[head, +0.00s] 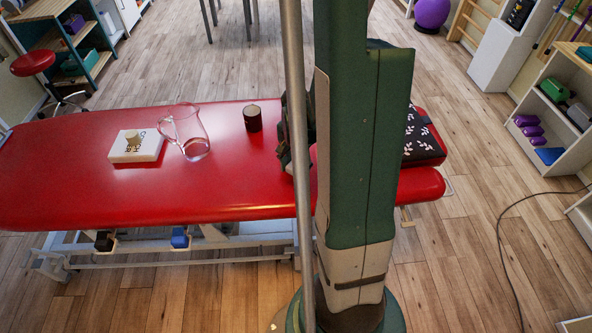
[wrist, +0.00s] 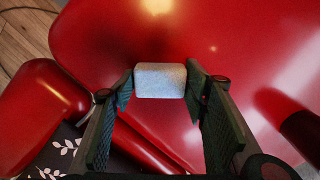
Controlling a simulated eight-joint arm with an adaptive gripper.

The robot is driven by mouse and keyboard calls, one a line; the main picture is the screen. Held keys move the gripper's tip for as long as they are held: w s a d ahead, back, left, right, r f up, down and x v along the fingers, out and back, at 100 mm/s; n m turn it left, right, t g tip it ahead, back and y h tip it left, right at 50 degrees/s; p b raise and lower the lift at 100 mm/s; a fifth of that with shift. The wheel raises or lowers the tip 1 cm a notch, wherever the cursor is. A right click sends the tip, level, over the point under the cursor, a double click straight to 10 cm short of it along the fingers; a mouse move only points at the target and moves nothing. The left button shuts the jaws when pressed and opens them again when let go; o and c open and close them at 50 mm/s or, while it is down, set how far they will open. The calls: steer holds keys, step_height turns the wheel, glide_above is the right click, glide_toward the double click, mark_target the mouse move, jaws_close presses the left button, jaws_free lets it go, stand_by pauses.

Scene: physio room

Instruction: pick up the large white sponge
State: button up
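The large white sponge (wrist: 160,80) shows in the wrist view as a pale, grainy block between the fingertips of my gripper (wrist: 160,88). Both fingertips appear to touch its sides, so my gripper looks shut on it. I cannot tell whether the sponge rests on the red surface or is lifted. In the head view my gripper (head: 292,135) is over the right part of the red treatment table (head: 80,195), mostly behind my green arm. The sponge is hidden there.
On the table stand a clear glass jug (head: 187,135), a dark brown cylinder (head: 252,118) and a white book (head: 135,147) with a small beige block (head: 133,137) on it. A black leaf-patterned item (head: 420,137) lies at the right end. The table's front left is clear.

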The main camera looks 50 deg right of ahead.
mark_target(296, 167)
steer(key=shift+c, duration=1.1)
steer(key=shift+r, duration=0.1)
step_height(296, 167, up, 10)
steer(key=p, duration=0.3)
